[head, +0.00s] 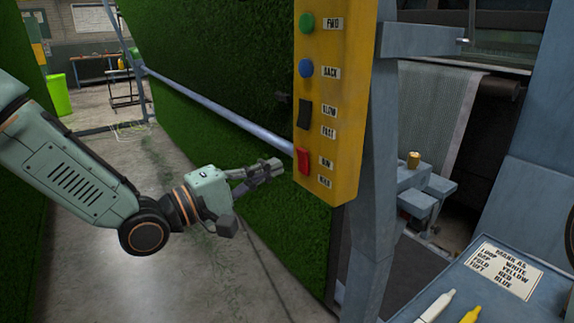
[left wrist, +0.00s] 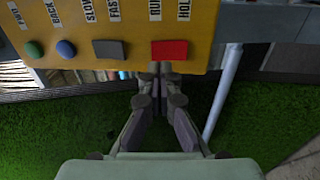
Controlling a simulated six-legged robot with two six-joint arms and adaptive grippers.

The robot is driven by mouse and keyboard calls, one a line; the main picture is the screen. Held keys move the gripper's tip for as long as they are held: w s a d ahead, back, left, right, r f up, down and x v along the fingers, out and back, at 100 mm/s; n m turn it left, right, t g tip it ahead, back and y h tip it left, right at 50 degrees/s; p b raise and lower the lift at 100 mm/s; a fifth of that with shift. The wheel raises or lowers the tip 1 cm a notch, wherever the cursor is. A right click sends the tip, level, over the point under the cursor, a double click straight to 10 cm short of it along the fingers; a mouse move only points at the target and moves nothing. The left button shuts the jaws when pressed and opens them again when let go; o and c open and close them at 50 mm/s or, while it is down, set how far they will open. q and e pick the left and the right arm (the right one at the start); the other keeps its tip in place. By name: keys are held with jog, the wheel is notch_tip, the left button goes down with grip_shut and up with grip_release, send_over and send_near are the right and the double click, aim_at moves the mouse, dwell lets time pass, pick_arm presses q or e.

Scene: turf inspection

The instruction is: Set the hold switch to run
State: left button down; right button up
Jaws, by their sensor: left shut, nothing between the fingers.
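The hold switch is a red rocker (head: 302,160) low on the yellow control box (head: 333,100), beside the RUN and HOLD labels. In the left wrist view the red rocker (left wrist: 169,50) lies just beyond my fingertips, under the RUN and HOLD labels. My left gripper (head: 272,166) is shut and empty, a little to the left of the box's lower part in the head view. In the left wrist view its fingertips (left wrist: 162,68) are together near the red rocker; I cannot tell whether they touch it. My right gripper is not in view.
Above the red rocker are a black SLOW/FAST rocker (head: 304,113), a blue button (head: 306,68) and a green button (head: 307,23). A metal rail (head: 220,110) runs along the turf behind my gripper. A blue-grey post (head: 378,150) stands right of the box. Markers (head: 437,306) lie at lower right.

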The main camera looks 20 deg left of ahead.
aim_at(300, 155)
pick_arm(q)
jog(key=shift+x, duration=2.2)
jog(key=shift+s, duration=0.1)
jog(key=shift+w+d+r+p, duration=0.15)
jog(key=shift+w+r+p, duration=0.2)
jog(key=shift+p, duration=0.55)
jog(key=shift+s+f, duration=0.2)
